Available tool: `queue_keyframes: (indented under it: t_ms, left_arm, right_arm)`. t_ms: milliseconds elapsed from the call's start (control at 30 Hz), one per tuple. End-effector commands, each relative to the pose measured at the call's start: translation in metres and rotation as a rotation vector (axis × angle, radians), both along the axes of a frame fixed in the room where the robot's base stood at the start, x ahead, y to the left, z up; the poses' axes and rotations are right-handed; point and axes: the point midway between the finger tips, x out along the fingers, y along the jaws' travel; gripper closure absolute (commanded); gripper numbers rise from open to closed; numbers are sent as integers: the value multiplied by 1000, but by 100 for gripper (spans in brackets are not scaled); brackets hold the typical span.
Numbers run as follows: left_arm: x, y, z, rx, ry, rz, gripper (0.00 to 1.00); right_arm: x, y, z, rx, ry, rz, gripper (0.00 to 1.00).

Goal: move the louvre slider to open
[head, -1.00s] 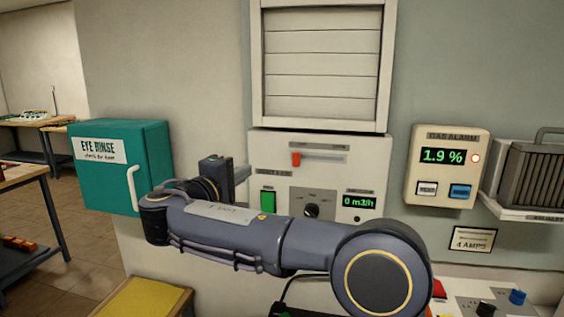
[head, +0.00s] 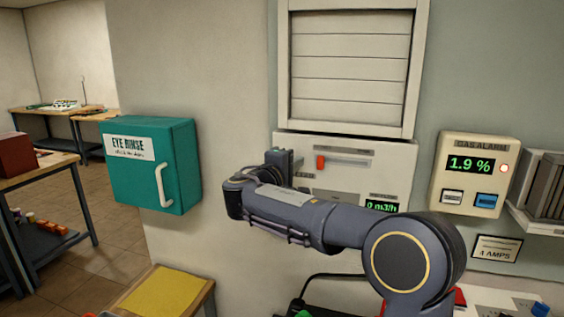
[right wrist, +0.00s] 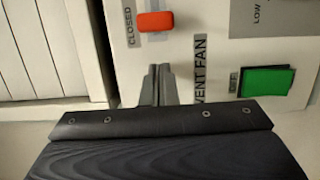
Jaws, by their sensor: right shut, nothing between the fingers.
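The louvre slider is an orange-red knob (head: 320,161) at the left end of a horizontal slot on the white vent fan panel (head: 390,148). In the right wrist view the knob (right wrist: 155,21) sits beside the CLOSED label. The louvre (head: 348,75) above the panel has its slats flat and shut. My right gripper (head: 302,168) is just left of and slightly below the knob in the head view. In the right wrist view its fingers (right wrist: 158,74) are together and empty, pointing at the panel, apart from the knob in the picture. My left gripper is not in view.
The green button (right wrist: 264,81) and VENT FAN label show in the right wrist view; my arm hides much of the lower panel in the head view. A teal eye rinse cabinet (head: 150,165) hangs left. The gas alarm (head: 474,173) hangs right. A yellow-topped stand (head: 165,290) is below.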

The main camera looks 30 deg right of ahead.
Motion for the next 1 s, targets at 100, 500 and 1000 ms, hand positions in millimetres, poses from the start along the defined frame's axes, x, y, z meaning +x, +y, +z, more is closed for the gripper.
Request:
queue_keyframes:
  t_ms: [100, 500, 1000]
  left_arm:
    - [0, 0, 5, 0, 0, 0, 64]
    - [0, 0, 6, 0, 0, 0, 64]
    - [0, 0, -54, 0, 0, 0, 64]
  right_arm:
    - [-12, -9, 2, 0, 0, 0, 100]
    - [-20, -15, 0, 0, 0, 1, 100]
    - [-85, -66, -6, 2, -6, -5, 100]
